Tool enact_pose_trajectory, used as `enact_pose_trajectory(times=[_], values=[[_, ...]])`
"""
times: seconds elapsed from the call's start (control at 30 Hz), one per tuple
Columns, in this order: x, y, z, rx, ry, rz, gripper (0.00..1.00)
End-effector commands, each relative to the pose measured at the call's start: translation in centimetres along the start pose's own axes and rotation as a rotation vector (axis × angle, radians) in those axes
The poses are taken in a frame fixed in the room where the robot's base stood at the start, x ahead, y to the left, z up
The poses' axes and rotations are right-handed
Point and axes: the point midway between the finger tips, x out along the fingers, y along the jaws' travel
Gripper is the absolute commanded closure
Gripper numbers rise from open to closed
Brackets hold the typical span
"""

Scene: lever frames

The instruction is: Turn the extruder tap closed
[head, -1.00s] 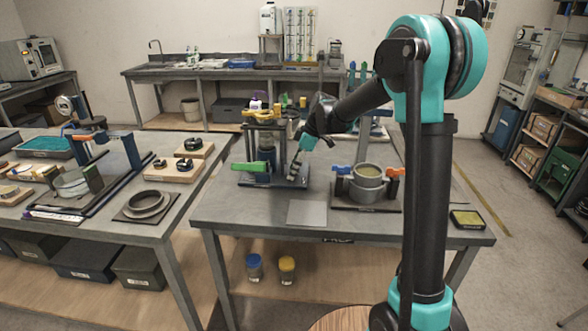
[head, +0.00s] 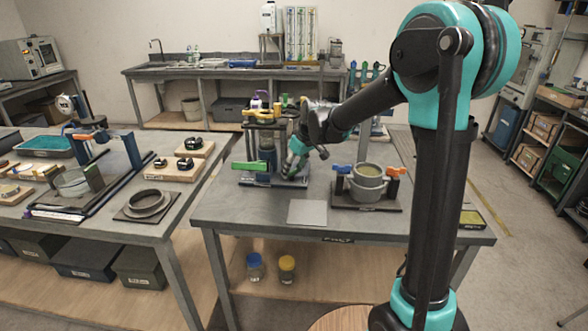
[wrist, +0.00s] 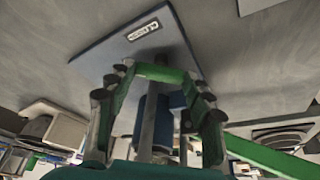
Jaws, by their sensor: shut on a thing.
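The extruder (head: 266,152) is the upright dark apparatus on the middle bench, with a yellow top and a long green lever (head: 250,166) sticking out to the left. My gripper (head: 290,172) is low at its right side, just above its base plate. In the wrist view my gripper (wrist: 160,76) is shut on a short green bar (wrist: 158,72), which spans between the fingertips and looks like the tap handle. A grey post (wrist: 150,118) and a blue cylinder (wrist: 163,125) stand between the fingers. The green lever also shows in the wrist view (wrist: 268,158) at lower right. The tap's body is partly hidden.
A pot with orange and blue clamps (head: 368,185) stands on a dark board to the right of the extruder. A flat grey plate (head: 307,212) lies in front. A yellow-topped tray (head: 472,219) is at the bench's right edge, partly behind my arm.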

Motion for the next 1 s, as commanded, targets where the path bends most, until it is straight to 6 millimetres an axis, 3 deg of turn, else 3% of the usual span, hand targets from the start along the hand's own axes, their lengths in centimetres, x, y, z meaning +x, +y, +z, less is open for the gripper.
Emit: enact_pose_trajectory(times=[0.6, 1.0], values=[[0.07, -0.58, -0.25, 0.524, 0.001, 0.219, 0.77], [0.12, -0.73, -0.34, 0.743, 0.000, 0.309, 0.77]])
